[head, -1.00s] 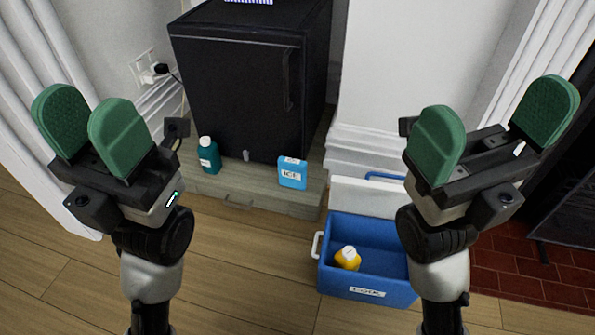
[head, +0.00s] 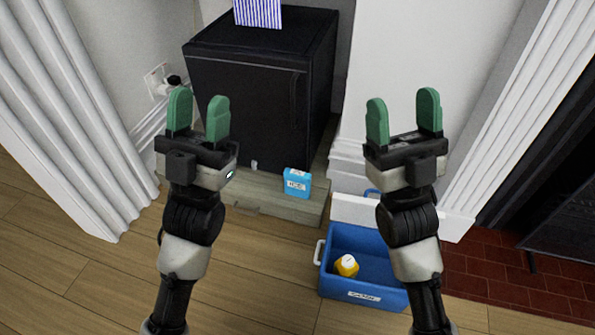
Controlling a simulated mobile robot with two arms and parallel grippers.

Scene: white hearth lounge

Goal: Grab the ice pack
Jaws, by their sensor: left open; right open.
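The ice pack (head: 297,183) is a light blue block with a white label. It stands on the low wooden platform (head: 285,208) in front of the black mini fridge. My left gripper (head: 198,117) is open and empty, up and to the left of the ice pack in the picture. My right gripper (head: 404,119) is open and empty, up and to its right. Neither gripper touches the ice pack. The teal bottle seen earlier is not visible now; my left arm covers that area.
A black mini fridge (head: 245,90) stands on the platform, with a striped item (head: 258,12) on top. A blue cooler (head: 385,270) with its white lid up holds a yellow bottle (head: 346,266). White curtains (head: 75,120) hang at left. The wooden floor (head: 90,270) is clear at left.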

